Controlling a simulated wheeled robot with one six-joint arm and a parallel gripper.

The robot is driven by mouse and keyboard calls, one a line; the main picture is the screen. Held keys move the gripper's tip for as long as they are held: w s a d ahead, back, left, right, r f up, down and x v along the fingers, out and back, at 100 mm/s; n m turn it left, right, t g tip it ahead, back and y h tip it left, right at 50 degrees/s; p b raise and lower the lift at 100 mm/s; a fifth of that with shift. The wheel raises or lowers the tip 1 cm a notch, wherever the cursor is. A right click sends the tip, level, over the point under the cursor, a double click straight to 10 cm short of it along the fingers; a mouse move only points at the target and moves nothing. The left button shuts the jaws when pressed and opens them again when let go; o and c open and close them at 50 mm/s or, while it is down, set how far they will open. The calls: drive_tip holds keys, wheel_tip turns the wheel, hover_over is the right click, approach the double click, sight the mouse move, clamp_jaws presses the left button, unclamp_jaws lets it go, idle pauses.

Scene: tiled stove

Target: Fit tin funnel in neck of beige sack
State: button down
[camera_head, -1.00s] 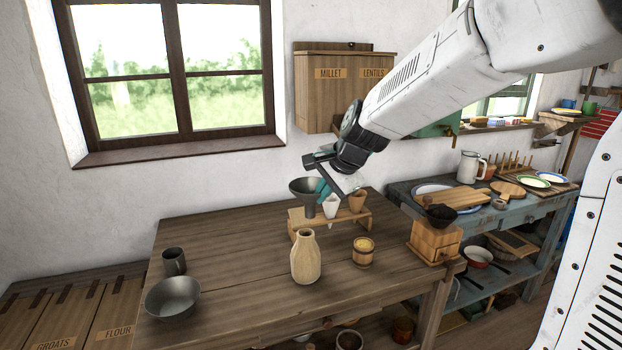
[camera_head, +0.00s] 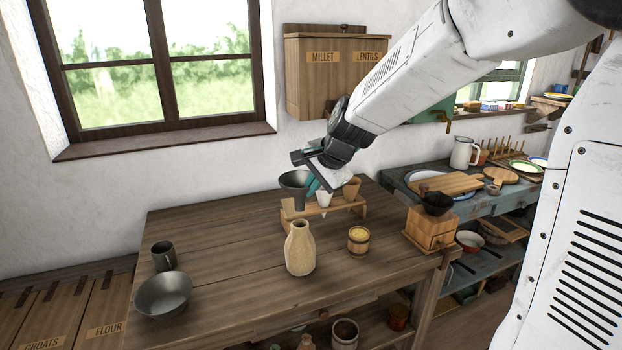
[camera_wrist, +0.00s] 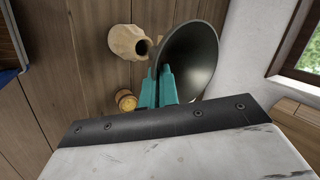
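The tin funnel (camera_head: 296,180) is dark grey with a wide cone and short spout. It is upright at the left end of the wooden rack; whether its spout is clear of the rack is hard to tell. My gripper (camera_head: 313,184) has its teal fingers closed on the funnel's rim. In the wrist view, the fingers (camera_wrist: 159,72) sit close together at the edge of the funnel (camera_wrist: 196,58), one apparently inside the cone. The beige sack (camera_head: 300,252) stands upright on the table, nearer the front, its narrow neck open upward. It also shows in the wrist view (camera_wrist: 127,42).
The rack (camera_head: 292,213) also holds a white funnel (camera_head: 324,198) and a terracotta one (camera_head: 351,187). A small barrel (camera_head: 358,241) stands right of the sack, a wooden grinder (camera_head: 428,230) farther right. A bowl (camera_head: 163,294) and mug (camera_head: 164,257) are at left; table between is clear.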

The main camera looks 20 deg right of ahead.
drive_tip(key=shift+f, duration=1.6)
drive_tip(key=shift+f, duration=2.45)
drive_tip(key=c, duration=1.6)
unclamp_jaws()
drive_tip(key=shift+r, duration=0.1)
drive_tip(key=v, duration=0.7)
drive_tip(key=shift+s+r, duration=0.2)
drive_tip(key=shift+r, duration=0.05)
